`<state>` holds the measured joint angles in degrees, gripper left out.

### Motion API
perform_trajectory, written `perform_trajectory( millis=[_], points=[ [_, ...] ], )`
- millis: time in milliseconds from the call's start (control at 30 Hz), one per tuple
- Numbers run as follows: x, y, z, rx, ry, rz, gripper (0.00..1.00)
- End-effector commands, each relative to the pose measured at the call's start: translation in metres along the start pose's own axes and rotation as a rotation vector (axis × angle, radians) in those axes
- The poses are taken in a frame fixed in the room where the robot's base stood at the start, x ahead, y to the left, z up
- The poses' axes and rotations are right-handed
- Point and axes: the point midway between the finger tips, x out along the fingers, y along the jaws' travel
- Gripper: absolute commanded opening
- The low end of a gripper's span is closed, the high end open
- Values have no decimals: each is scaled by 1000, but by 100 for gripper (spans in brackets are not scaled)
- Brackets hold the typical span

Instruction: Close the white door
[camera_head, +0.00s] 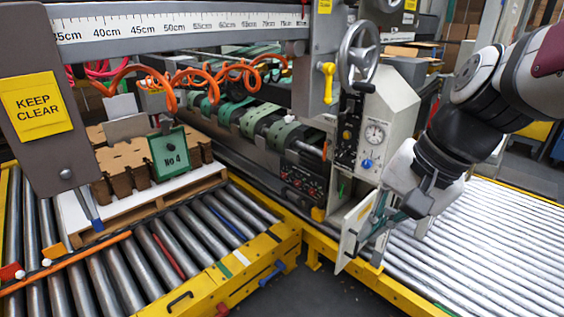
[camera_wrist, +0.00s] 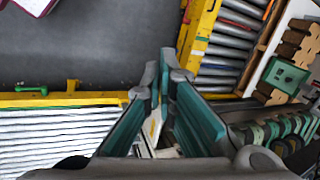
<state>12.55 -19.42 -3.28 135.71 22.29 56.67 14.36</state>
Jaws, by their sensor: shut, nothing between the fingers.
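The white door (camera_head: 352,236) is a pale upright panel at the lower front of the white control cabinet (camera_head: 388,118). It stands swung out from the cabinet, over the yellow frame. My gripper (camera_head: 378,222) is shut and empty, right beside the door's right-hand face in the head view. I cannot tell whether it touches the door. In the wrist view my gripper's teal fingers (camera_wrist: 160,82) point up the picture, and a small pale strip (camera_wrist: 152,128) shows between the finger links; it may be part of the door. The door's hinge side is partly hidden by my gripper.
A roller conveyor (camera_head: 490,245) with a yellow edge lies to the right. Another conveyor (camera_head: 170,250) at left carries a pallet (camera_head: 150,205) with brown cardboard blanks. A handwheel (camera_head: 358,52) sits above the cabinet. Dark floor is free between the conveyors.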

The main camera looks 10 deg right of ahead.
Motion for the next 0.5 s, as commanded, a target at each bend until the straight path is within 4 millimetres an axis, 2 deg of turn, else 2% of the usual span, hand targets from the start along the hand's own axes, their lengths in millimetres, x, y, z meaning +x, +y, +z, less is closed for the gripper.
perform_trajectory(
  millis=[33,267,367,500],
  points=[
    [27,-1,-23,118,-29,-26,0],
    [103,3,-117,645,-129,-163,0],
    [138,16,-162,875,-166,-223,0],
    [189,47,-224,1193,-211,-310,0]
  ],
)
